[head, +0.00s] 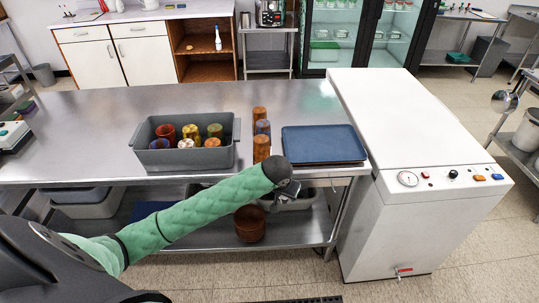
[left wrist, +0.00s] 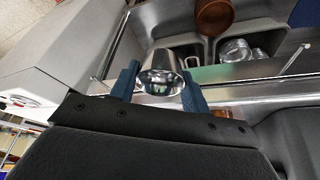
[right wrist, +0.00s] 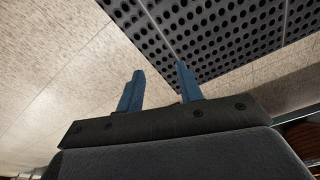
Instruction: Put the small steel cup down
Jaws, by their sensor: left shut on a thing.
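The small steel cup (left wrist: 162,76) shows in the left wrist view between the two blue fingers of my left gripper (left wrist: 160,88), which is shut on it. The cup's wide open rim faces the camera. In the head view my left gripper (head: 286,190) is in front of the steel table's (head: 90,115) front edge, below the blue tray; the cup is hard to make out there. My right gripper (right wrist: 158,85) is open and empty in the right wrist view, above the floor and a black perforated mat. It is not in the head view.
A grey bin (head: 141,162) of coloured cups, several brown and blue tumblers (head: 260,148) and a blue tray (head: 322,145) stand on the table. A white machine (head: 420,150) adjoins at right. A brown pot (head: 249,224) is on the lower shelf. The table's left part is clear.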

